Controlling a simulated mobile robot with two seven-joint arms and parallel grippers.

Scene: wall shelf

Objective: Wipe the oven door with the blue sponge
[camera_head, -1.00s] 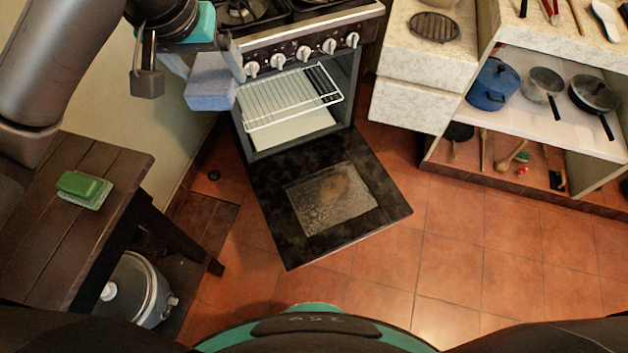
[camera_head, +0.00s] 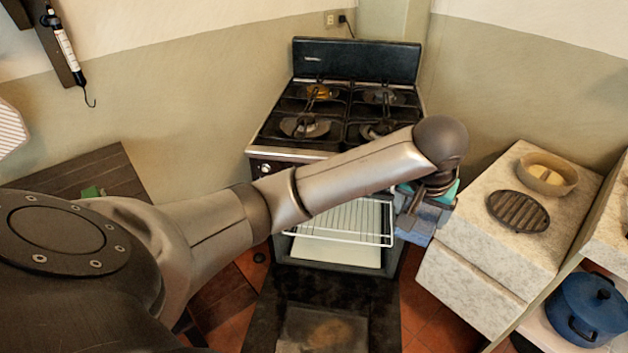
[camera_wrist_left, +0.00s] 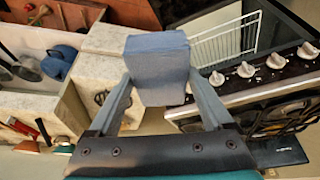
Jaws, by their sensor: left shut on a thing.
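The blue sponge (camera_wrist_left: 158,62) is held between the two fingers of my left gripper (camera_wrist_left: 162,88) in the left wrist view. In the head view the sponge (camera_head: 416,228) shows partly below my left gripper (camera_head: 420,205), at the right front of the oven, above the floor and apart from the door. The oven door (camera_head: 267,310) hangs open and lowered in front of the oven. A brown stain (camera_head: 326,334) marks its glass panel; the door's near end is cut off by the frame. My right gripper is not in view.
My left arm crosses in front of the stove (camera_head: 345,110). A wire rack (camera_head: 350,218) sticks out of the open oven. A marble counter (camera_head: 470,240) with a bowl (camera_head: 547,173) and a round grill (camera_head: 518,210) stands close right. A blue pot (camera_head: 588,308) is on the shelf.

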